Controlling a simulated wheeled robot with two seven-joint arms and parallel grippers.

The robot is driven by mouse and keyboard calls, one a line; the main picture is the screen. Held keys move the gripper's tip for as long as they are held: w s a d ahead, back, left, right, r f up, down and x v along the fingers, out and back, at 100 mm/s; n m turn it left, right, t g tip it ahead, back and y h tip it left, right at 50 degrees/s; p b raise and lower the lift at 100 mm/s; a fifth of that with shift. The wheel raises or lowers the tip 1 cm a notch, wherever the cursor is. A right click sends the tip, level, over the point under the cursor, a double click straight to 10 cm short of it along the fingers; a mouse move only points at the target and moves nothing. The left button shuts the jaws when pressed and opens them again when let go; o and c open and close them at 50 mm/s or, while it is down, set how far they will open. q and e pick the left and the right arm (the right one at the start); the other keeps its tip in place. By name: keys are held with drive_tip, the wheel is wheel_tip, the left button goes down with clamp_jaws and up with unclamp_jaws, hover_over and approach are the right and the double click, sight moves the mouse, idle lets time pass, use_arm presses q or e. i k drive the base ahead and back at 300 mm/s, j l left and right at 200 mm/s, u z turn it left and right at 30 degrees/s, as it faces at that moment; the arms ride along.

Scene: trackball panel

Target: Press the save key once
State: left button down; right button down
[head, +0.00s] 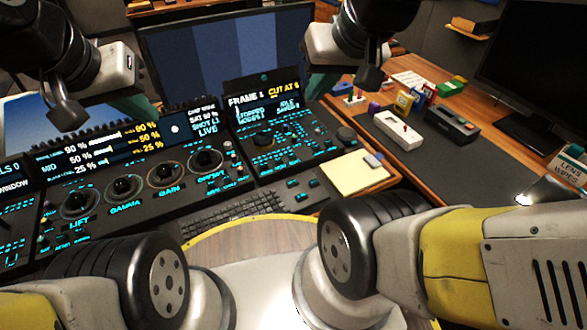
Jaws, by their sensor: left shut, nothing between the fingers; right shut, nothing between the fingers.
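The trackball panel (150,190) lies below me, with several black trackballs in ring dials, labelled lift, gamma, gain and offset. To its right is a panel section (275,138) with a dark dial, lit keys and a small screen (262,93) reading frame 1, stopped, idle and a saved count. Which key is save is too small to read. My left gripper (140,108) is shut above the left panel's display.
A yellow notepad (352,176) lies right of the panel. White and dark devices (398,130) and small boxes stand on the wooden desk at right. A large monitor (225,50) stands behind the panel. A keyboard (230,213) lies in front.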

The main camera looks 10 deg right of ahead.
sight(303, 196)
drive_tip(key=k+j, duration=0.2)
drive_tip(key=j, duration=0.25)
drive_tip(key=k+j+z, duration=0.1)
drive_tip(key=j, duration=0.35)
drive_tip(key=k+j+z, duration=0.1)
drive_tip(key=k+j, duration=0.15)
drive_tip(key=j, duration=0.15)
drive_tip(key=k+j, duration=0.2)
drive_tip(key=j, duration=0.25)
